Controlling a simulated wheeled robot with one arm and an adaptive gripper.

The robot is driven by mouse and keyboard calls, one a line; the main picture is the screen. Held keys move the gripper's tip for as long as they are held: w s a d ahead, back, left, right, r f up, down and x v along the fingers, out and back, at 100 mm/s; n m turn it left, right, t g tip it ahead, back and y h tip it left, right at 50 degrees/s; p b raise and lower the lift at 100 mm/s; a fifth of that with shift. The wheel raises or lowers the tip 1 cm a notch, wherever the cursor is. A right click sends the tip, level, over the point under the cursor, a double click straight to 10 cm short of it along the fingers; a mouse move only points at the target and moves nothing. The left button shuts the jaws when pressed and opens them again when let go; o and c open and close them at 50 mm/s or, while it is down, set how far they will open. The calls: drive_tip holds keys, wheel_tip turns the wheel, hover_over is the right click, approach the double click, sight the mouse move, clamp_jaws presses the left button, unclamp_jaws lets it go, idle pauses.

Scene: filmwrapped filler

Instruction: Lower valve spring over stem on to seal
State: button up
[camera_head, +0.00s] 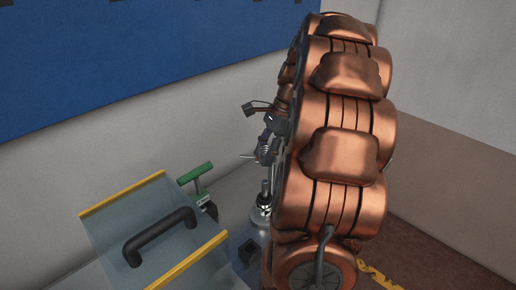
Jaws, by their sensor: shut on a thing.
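My gripper (264,148) is small in view, beside my large copper-coloured arm. It is shut on a small light metal coil, which looks like the valve spring (266,152). The upright valve stem (265,188) stands below the held spring, and a gap shows between the two. Around the foot of the stem is a shiny round metal base (261,215). The seal is too small to make out with certainty. My arm hides the right side of the gripper and part of the base. Whether the spring is exactly in line with the stem I cannot tell.
A clear panel (125,215) with yellow edges and a black handle (160,237) stands at the left. A green-handled clamp (195,173) stands between it and the stem. A dark block (248,252) sits below the base. A wall with a blue board (130,55) is behind.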

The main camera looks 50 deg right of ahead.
idle(0.3)
drive_tip(key=b, duration=0.2)
hover_over(262, 194)
drive_tip(key=shift+d+f, duration=0.2)
drive_tip(key=shift+f, duration=1.25)
drive_tip(key=shift+d+f, duration=0.15)
drive_tip(key=shift+f, duration=1.3)
drive_tip(key=shift+f+b, duration=1.2)
drive_tip(key=shift+f, duration=2.65)
drive_tip(key=o, duration=1.2)
